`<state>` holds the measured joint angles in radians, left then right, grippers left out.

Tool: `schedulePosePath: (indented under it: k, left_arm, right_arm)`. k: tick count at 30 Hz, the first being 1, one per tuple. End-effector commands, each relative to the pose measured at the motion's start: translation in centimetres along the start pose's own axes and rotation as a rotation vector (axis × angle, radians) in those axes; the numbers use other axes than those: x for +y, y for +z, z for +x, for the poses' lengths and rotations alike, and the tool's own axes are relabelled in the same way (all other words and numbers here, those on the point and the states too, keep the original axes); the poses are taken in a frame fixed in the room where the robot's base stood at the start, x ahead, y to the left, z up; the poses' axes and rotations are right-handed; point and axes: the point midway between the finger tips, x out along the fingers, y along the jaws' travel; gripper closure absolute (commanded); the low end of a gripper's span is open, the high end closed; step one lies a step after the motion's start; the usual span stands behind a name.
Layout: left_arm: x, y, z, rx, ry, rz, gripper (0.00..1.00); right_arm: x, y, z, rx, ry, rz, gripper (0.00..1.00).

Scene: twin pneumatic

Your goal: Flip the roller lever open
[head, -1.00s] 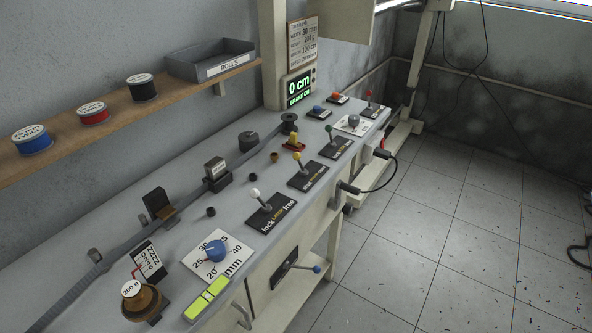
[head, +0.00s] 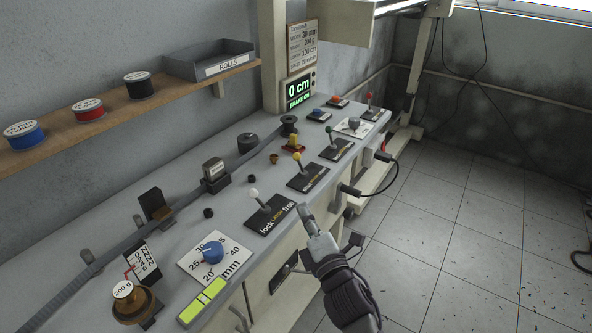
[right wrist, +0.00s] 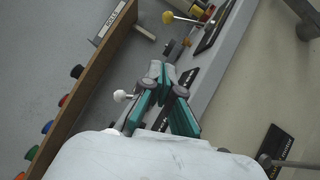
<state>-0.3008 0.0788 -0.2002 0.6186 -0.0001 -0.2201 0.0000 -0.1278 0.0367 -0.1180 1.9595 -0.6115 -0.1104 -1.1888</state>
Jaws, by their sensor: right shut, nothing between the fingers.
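Several levers on dark plates line the bench; the word "roller" cannot be read on any plate. The white-knobbed lever (head: 255,196) stands on a plate marked "lock LATCH free". Beyond it are a yellow-knobbed lever (head: 298,160), its label too small to read, and a green-knobbed lever (head: 329,133). My right gripper (head: 305,209) is shut and empty at the bench's front edge, right of the white lever's plate. In the right wrist view the closed fingers (right wrist: 162,70) lie between the white knob (right wrist: 120,96) and the yellow knob (right wrist: 168,17). My left gripper is out of view.
A blue dial (head: 212,252) and a brass weight (head: 133,303) are at the near left of the bench. A display (head: 299,91) reads 0 cm and "BRAKE ON". A shelf (head: 60,137) with spools runs along the wall. The floor at right is mostly clear.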

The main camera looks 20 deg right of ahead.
Motion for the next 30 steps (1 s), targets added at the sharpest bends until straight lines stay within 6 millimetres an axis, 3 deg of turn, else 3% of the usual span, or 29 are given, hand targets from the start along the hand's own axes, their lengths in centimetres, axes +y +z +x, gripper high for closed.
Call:
schedulePosePath:
  k: [8, 23, 30]
  left_arm:
    - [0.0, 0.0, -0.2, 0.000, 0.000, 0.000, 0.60]
    - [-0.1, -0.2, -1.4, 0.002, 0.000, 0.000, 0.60]
    - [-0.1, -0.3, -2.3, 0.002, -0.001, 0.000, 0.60]
  right_arm:
    - [0.0, 0.0, 0.8, 0.000, -0.002, 0.003, 1.00]
    - [0.0, 0.1, 10.5, -0.001, -0.003, 0.006, 1.00]
    - [-0.1, 2.4, 12.4, 0.000, -0.005, 0.004, 1.00]
